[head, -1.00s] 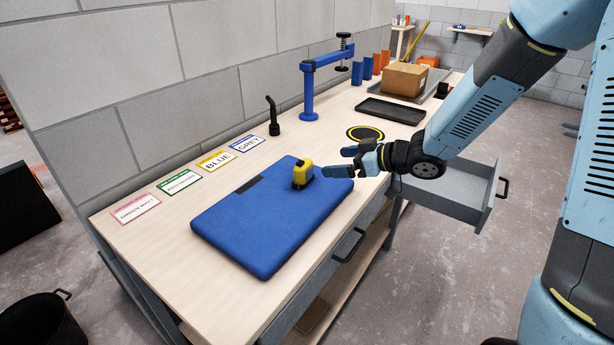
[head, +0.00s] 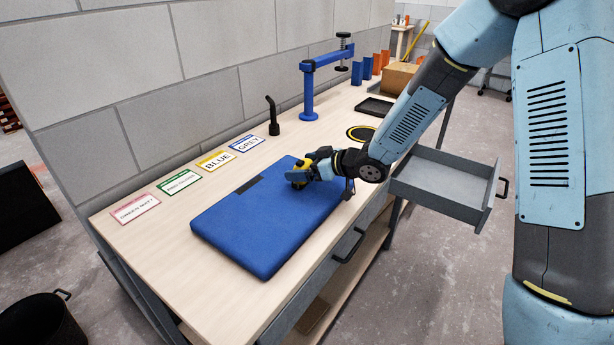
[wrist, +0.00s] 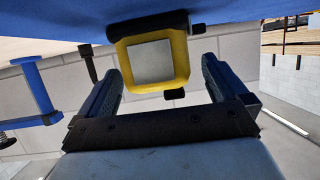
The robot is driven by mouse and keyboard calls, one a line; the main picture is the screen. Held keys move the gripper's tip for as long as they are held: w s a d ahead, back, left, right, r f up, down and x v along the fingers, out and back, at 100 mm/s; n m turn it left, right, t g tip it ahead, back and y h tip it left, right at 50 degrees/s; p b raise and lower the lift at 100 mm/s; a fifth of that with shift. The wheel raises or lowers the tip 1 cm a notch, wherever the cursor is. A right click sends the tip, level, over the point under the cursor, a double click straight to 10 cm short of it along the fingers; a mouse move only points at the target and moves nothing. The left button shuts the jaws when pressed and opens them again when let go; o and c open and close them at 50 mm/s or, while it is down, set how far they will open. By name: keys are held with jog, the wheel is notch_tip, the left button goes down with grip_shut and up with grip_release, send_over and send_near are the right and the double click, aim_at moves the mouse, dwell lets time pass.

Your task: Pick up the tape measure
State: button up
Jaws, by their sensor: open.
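The yellow and black tape measure (head: 301,176) sits on the blue mat (head: 255,228) on the workbench, partly hidden by my gripper in the head view. In the wrist view the tape measure (wrist: 152,60) shows its yellow face with a grey square, in front of and between my fingers. My gripper (wrist: 157,80) is open, with one finger towards each side of the tape measure. In the head view my gripper (head: 312,172) is right at the tape measure. I cannot tell whether the fingers touch it.
Several label cards (head: 215,160) lie along the wall side. A black bent tool (head: 272,118) and a blue clamp stand (head: 309,95) stand behind the mat. A black and yellow disc (head: 361,133) and a black tray (head: 374,107) lie farther back. A drawer (head: 445,185) hangs open on the right.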

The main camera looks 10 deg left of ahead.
jog(key=shift+w+a+f, duration=0.1)
jog(key=shift+a+f, duration=0.05)
jog(key=shift+a, duration=0.15)
jog(key=c, duration=1.2)
